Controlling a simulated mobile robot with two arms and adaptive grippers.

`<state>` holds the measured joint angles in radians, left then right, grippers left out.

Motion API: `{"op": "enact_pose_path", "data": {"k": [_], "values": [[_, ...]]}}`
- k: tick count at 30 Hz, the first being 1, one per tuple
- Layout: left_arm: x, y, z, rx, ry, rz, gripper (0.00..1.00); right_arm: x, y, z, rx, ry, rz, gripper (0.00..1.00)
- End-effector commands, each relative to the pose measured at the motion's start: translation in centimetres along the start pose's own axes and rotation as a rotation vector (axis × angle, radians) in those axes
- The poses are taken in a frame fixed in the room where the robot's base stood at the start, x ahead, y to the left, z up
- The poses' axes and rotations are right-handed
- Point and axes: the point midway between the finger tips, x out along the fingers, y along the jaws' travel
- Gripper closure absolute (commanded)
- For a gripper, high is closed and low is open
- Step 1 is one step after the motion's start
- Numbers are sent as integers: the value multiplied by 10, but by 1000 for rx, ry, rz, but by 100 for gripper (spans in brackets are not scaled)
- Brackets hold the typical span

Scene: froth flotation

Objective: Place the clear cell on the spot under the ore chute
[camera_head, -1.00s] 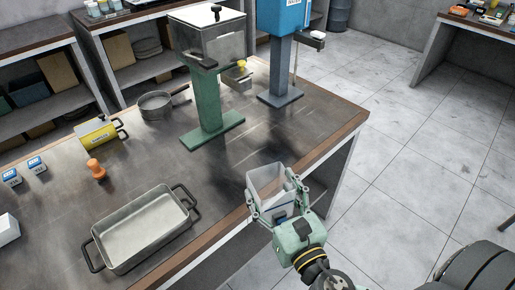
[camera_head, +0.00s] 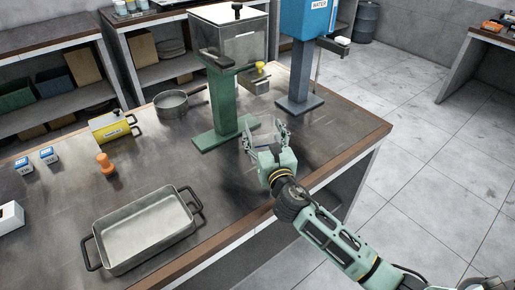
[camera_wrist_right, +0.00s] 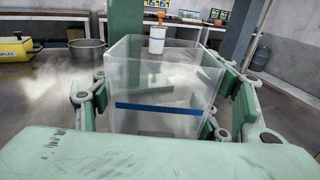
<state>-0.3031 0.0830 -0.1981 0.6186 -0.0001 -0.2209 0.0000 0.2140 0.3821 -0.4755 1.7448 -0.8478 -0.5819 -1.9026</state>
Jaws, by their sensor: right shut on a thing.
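The clear cell (camera_wrist_right: 160,95) is a see-through square box with a blue line, upright between the fingers of my right gripper (camera_head: 264,138) and held by them. In the head view the cell (camera_head: 263,128) is partly hidden by the gripper. My left gripper is out of view.
The green stand foot (camera_head: 212,139) is left of the cell, and the blue water stand (camera_head: 298,85) is behind right. A grey tray (camera_head: 147,228), a round pan (camera_head: 172,104), an orange item (camera_head: 105,163) and a yellow box (camera_head: 110,127) are on the workbench (camera_head: 200,172).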

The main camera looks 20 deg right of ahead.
Motion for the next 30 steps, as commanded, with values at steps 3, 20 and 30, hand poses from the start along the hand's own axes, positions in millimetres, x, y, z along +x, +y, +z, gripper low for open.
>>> {"op": "enact_pose_path", "data": {"k": [3,20,30], "values": [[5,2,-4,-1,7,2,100,18,7,-11,0,-3,-1,68],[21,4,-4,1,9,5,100,26,10,-56,-1,-3,0,68],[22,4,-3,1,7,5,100,25,10,-58,-1,0,0,24]]}}
